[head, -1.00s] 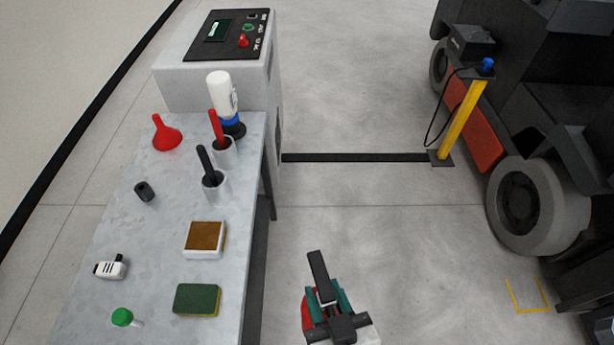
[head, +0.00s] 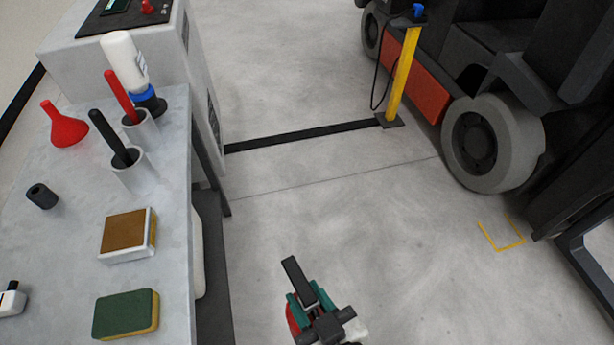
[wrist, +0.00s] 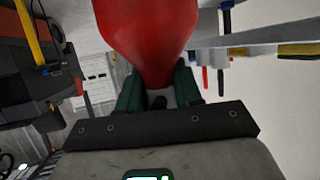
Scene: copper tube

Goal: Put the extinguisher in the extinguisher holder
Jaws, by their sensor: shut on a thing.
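My gripper (head: 312,298) is at the bottom middle of the head view, over open floor to the right of the workbench. Its teal fingers are shut on the red extinguisher (wrist: 146,35), which fills the upper middle of the wrist view. In the head view only a red sliver of the extinguisher (head: 293,318) shows beside the fingers; the rest is hidden by my gripper. I cannot make out the extinguisher holder in these frames.
The workbench (head: 172,190) on the left bears a red funnel (head: 66,128), cups, a white bottle (head: 122,60) and sponges. A yellow post (head: 403,75) and a forklift (head: 490,140) stand at the right. The floor (head: 320,200) between is clear.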

